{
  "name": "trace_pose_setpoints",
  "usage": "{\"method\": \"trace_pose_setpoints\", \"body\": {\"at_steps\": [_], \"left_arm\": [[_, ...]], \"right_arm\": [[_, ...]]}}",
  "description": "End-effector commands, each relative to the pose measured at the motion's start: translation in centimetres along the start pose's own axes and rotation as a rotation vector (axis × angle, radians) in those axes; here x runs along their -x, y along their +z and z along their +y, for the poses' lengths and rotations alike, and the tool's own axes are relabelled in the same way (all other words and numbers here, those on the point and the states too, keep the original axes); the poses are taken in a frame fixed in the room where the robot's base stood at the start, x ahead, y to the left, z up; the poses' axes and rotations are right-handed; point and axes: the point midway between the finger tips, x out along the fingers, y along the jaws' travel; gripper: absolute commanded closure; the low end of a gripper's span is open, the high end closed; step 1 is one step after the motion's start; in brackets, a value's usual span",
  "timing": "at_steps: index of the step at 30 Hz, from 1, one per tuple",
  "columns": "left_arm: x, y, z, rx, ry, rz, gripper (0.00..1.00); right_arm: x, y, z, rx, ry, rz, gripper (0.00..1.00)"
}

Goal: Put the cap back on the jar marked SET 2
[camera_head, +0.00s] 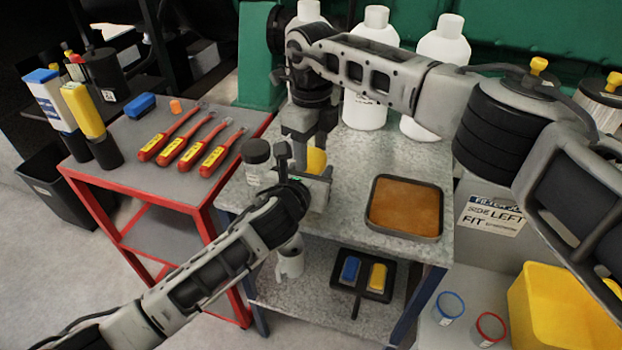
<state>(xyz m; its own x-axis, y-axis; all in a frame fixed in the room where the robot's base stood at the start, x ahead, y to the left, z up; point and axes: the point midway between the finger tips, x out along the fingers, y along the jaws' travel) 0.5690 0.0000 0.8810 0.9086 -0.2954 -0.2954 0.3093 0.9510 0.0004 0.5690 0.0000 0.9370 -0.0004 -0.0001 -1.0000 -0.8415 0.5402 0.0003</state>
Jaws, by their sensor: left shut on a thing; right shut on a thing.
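My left gripper (288,165) comes in from the lower left over the front left of the grey metal table (345,200). My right gripper (308,145) points down from above, right beside it. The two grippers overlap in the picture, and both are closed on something. What each holds is mostly hidden behind the fingers. A yellow rounded thing (316,160) shows between and behind them; I cannot tell whether it is a cap. A small clear jar with a dark lid (257,152) stands just left of the grippers. I cannot read any SET 2 mark.
A brown-filled tray (404,207) sits on the table's right. White bottles (368,95) stand at the back. A red-framed cart (165,180) at left bears several red-yellow tools (190,145). A lower shelf holds a small black tray (343,283). A yellow bin (565,300) stands lower right.

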Motion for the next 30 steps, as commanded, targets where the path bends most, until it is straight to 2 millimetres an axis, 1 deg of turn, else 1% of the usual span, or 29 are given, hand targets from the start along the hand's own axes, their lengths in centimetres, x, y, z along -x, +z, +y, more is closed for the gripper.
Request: {"method": "trace_pose_setpoints", "body": {"at_steps": [1, 3, 6, 8, 12, 13, 14, 15, 25, 30], "left_arm": [[0.0, -0.1, 0.0, 0.000, 0.001, 0.002, 1.00], [0.0, -0.1, 0.0, 0.000, 0.001, 0.002, 1.00], [0.0, -0.1, 0.0, 0.000, 0.001, 0.002, 1.00], [0.0, -0.1, 0.0, 0.001, 0.001, 0.002, 1.00], [0.0, -0.1, 0.0, 0.001, 0.001, 0.002, 1.00], [0.0, -0.1, 0.0, 0.001, 0.001, 0.002, 1.00], [0.0, -0.1, 0.0, 0.001, 0.001, 0.002, 1.00], [0.0, -0.1, 0.0, 0.001, 0.001, 0.002, 1.00], [0.0, -0.1, 0.0, 0.000, 0.001, 0.002, 1.00], [0.0, -0.1, 0.0, 0.000, 0.001, 0.002, 1.00]], "right_arm": [[0.0, 0.0, 0.0, -0.119, 0.000, 0.000, 0.77], [0.0, 0.0, 0.0, -0.294, -0.001, 0.000, 0.77], [0.0, 0.0, 0.0, -0.509, -0.001, 0.000, 0.77], [0.0, 0.0, 0.0, -0.606, -0.001, 0.000, 0.77], [0.0, 0.0, 0.0, -0.605, 0.000, 0.000, 0.77], [0.0, 0.0, 0.0, -0.604, 0.000, 0.000, 0.47], [0.0, 0.0, 0.0, -0.604, 0.000, 0.000, 0.39], [0.0, 0.0, 0.0, -0.604, 0.000, 0.000, 0.28], [0.2, 0.0, 0.0, -0.602, -0.001, -0.001, 0.28], [1.9, 0.0, 0.0, -0.602, -0.001, -0.003, 0.28]]}}
